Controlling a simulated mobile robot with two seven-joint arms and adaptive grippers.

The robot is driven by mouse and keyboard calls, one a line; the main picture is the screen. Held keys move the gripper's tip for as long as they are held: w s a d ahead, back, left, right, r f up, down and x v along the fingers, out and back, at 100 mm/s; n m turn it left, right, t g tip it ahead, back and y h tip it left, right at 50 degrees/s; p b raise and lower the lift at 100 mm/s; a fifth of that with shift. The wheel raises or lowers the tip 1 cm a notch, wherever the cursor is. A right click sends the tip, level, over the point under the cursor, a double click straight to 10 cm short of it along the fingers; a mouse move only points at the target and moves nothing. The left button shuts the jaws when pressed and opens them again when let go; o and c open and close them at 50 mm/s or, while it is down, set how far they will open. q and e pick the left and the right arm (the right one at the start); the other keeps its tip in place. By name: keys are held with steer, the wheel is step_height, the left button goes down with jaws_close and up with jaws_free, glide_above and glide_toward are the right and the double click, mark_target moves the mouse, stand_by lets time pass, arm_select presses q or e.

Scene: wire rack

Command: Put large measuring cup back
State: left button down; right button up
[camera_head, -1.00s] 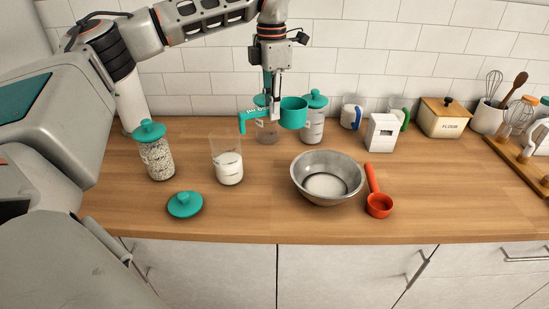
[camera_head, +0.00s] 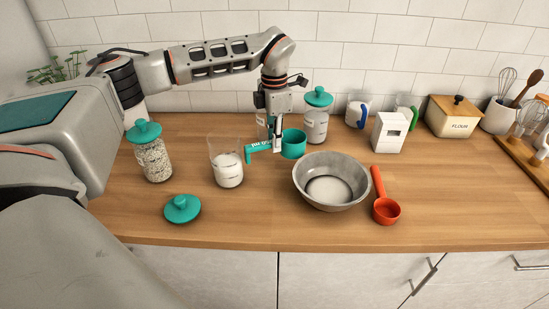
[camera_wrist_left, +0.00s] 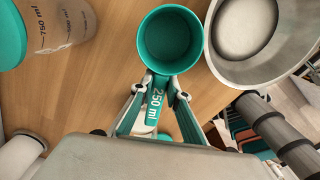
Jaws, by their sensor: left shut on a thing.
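The teal measuring cup (camera_head: 294,145), marked 250 ml on its handle, is in my left gripper (camera_head: 278,148). In the left wrist view the cup (camera_wrist_left: 168,38) is empty and open side up, and the two fingers (camera_wrist_left: 158,88) are closed on its handle from either side. The cup is low over the counter, just left of the metal bowl (camera_head: 331,184); I cannot tell whether it touches the counter. A red measuring cup (camera_head: 386,210) lies on the counter right of the bowl. My right gripper is not in view.
A glass with white contents (camera_head: 227,167), a lidded grain jar (camera_head: 154,158) and a loose teal lid (camera_head: 182,208) are to the left. A lidded jar (camera_head: 317,119) stands behind the cup. A white box (camera_head: 389,132) is behind the bowl. The front counter between lid and bowl is clear.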

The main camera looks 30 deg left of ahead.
arm_select(q)
steer(key=shift+f, duration=3.35)
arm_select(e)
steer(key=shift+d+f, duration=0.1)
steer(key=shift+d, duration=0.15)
arm_select(q)
steer(key=c, duration=2)
jaws_free()
steer(key=shift+f, duration=0.15)
steer(key=shift+o, duration=0.2)
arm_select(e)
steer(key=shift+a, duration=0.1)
arm_select(q)
steer(key=shift+r, duration=0.35)
step_height(320, 180, up, 10)
steer(key=shift+r, duration=0.8)
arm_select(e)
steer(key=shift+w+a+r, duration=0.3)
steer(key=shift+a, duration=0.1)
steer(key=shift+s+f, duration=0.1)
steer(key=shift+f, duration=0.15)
